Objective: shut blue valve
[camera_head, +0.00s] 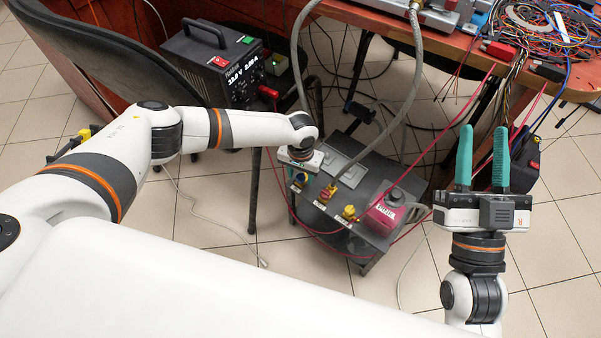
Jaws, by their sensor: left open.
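A blue valve (299,181) shows at the left end of the front edge of a small dark stand (345,240). My left gripper (300,168) is directly above it, pointing down, with its body covering part of the valve. Its fingers are mostly hidden, so I cannot tell whether they touch the valve; it is open.
Grey hoses (407,95) run down to the stand, close to my left gripper. A maroon jug (388,213) stands at the stand's right. A black power unit (213,65) is at the back left. A cluttered wooden table (455,48) is behind; red cables hang from it.

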